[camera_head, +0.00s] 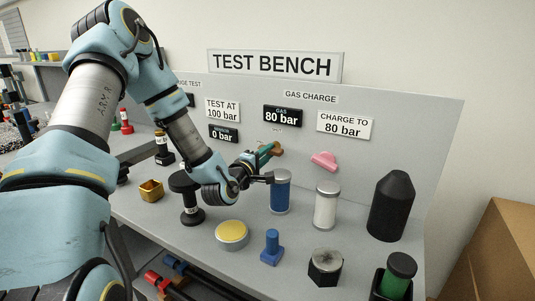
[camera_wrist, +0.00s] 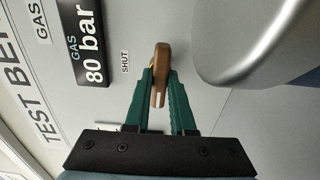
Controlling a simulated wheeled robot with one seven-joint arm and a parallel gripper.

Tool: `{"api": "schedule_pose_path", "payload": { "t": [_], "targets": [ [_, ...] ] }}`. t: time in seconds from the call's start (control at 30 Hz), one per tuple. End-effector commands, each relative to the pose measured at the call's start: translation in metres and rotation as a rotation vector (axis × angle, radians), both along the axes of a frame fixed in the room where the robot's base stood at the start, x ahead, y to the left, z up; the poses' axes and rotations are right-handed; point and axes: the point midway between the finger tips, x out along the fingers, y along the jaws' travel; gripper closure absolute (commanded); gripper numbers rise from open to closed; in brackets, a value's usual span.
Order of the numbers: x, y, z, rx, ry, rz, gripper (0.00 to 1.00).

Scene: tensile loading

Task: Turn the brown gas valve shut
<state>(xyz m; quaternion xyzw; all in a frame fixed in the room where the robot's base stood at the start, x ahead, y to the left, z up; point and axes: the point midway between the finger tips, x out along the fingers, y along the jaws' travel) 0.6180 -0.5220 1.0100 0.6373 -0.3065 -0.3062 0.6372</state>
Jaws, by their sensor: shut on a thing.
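The brown gas valve handle (camera_head: 277,149) is on the grey panel, below the GAS 80 bar display. In the wrist view the handle (camera_wrist: 162,62) shows between my green fingertips, with a white mark on its lower end. My gripper (camera_head: 267,150) is shut on the handle, one finger on each side; it also shows in the wrist view (camera_wrist: 162,82). The handle lies roughly level along the panel in the head view. A small SHUT label (camera_wrist: 125,62) is on the panel beside the handle, above it in the head view. The fingers partly hide the handle.
The GAS display (camera_head: 284,115) reads 80 bar, and a sign (camera_head: 346,124) says CHARGE TO 80 bar. A pink handle (camera_head: 323,160) is right of the valve. Blue (camera_head: 281,193) and white (camera_head: 326,207) cylinders stand close below my gripper.

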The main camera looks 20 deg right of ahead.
Motion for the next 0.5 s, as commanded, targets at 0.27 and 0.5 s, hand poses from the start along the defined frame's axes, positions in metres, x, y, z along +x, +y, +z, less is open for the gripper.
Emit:
{"api": "schedule_pose_path", "payload": {
  "t": [0.27,0.5],
  "targets": [
    [0.0,0.0002,-0.0004,0.001,0.001,0.0,1.0],
    [0.0,0.0002,-0.0018,0.019,-0.023,0.0,1.0]
  ]
}}
